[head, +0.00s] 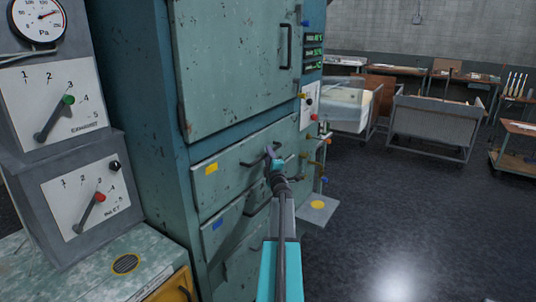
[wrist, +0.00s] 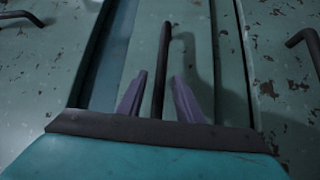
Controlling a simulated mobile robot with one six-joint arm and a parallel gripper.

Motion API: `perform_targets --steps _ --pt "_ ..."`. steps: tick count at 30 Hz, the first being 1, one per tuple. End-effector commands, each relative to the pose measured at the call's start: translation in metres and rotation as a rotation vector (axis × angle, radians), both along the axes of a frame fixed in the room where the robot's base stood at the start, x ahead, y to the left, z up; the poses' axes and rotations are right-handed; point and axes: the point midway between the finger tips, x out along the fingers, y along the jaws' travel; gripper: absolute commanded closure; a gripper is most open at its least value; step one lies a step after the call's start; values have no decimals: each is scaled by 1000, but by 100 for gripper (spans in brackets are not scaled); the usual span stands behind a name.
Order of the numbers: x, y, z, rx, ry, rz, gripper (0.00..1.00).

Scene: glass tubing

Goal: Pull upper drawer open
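The upper drawer (head: 229,172) is a worn green front with a yellow label, below the large door of the teal cabinet. It looks flush with the cabinet. Its dark bar handle (wrist: 162,75) shows in the wrist view, running between the two purple fingers. My gripper (head: 272,153) is at this handle in the head view and hides part of it. In the wrist view my gripper (wrist: 158,92) is open, one finger on each side of the bar, with a visible gap on both sides.
A lower drawer (head: 222,232) with a blue label lies beneath. The large door (head: 232,70) with its upright handle is above. Dial panels (head: 85,200) stand at left. Valves and a small plate (head: 318,211) are right of the drawers. Open floor (head: 400,230) lies to the right.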

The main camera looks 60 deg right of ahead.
Motion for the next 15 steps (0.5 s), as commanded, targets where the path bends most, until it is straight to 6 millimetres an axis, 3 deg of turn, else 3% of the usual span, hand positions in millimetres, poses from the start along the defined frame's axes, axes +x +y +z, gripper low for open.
perform_targets --steps 15 --pt "11 -13 2 1 -1 -1 67"
